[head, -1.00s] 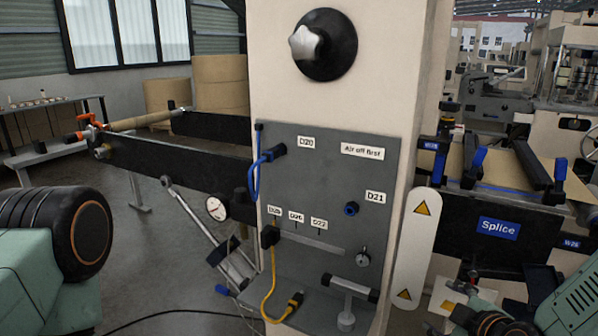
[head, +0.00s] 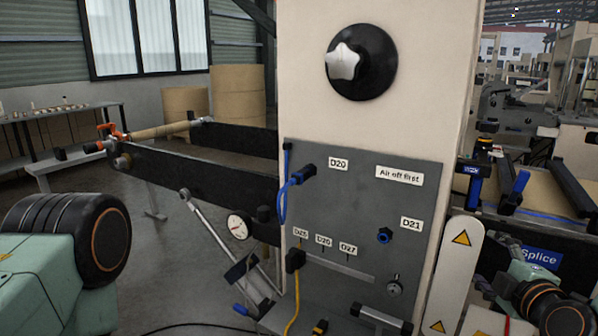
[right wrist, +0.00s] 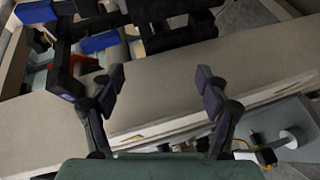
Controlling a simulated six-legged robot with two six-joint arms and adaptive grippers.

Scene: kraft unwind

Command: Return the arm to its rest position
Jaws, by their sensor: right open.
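My right gripper (right wrist: 160,76) shows in the right wrist view with its two dark fingers spread apart and nothing between them. Beyond the fingers lies a broad beige surface, part of the machine. In the head view, part of my right arm (head: 550,290), with a green link and dark round joint, is at the lower right, in front of the Splice table and right of the white warning strip. Its fingers are not clear there. My left arm (head: 60,250) shows at the lower left as a green link and black joint. Its gripper is out of view.
A beige column (head: 405,60) carries a black knob with a white star handle (head: 343,65) and a grey panel (head: 350,220). A blue plug sits near D20, a yellow-cabled plug below D25. A black beam (head: 195,178) extends left. Open floor lies between it and my left arm.

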